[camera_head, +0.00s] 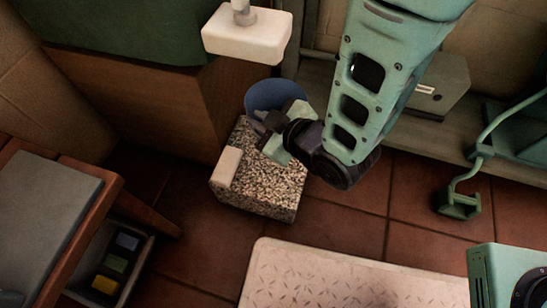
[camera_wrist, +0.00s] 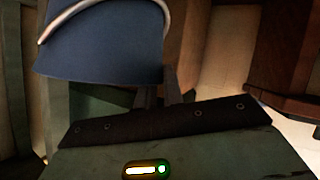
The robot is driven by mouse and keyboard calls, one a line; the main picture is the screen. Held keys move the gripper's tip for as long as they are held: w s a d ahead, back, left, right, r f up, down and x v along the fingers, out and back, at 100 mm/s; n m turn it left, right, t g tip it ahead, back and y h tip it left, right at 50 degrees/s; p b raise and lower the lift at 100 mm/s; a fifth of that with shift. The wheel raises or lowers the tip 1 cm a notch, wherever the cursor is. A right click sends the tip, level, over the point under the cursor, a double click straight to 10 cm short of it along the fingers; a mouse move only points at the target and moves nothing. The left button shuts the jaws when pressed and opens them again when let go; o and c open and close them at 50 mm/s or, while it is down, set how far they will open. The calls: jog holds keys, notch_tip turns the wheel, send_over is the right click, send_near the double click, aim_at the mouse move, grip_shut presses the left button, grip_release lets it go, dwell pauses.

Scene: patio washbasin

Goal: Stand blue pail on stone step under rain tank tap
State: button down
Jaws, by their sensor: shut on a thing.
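The blue pail (camera_head: 272,94) is at the back end of the speckled stone step (camera_head: 262,187), partly hidden by my gripper. I cannot tell whether its base touches the step. My gripper (camera_head: 263,122) is shut on the pail from the front. In the wrist view the pail (camera_wrist: 105,48) fills the upper left, with a pale curved band along its top, and a dark finger reaches its lower right side. A pale block with a grey fitting (camera_head: 247,35) is above and behind the pail; I cannot tell if it is the tap. A green body (camera_head: 120,30), perhaps the rain tank, is at upper left.
A small cream block (camera_head: 226,166) lies on the step's left edge. A wooden stand (camera_head: 150,105) is behind it. A pale mat (camera_head: 350,280) lies in front. A table (camera_head: 50,215) and a bin with coloured blocks (camera_head: 115,265) are at left. Tiled floor is clear between.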

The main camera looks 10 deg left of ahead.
notch_tip(320, 180, down, 10)
jog(key=b, duration=0.6)
jog(key=shift+s+a, duration=0.15)
jog(key=shift+s, duration=0.25)
jog(key=c, duration=1.5)
grip_release()
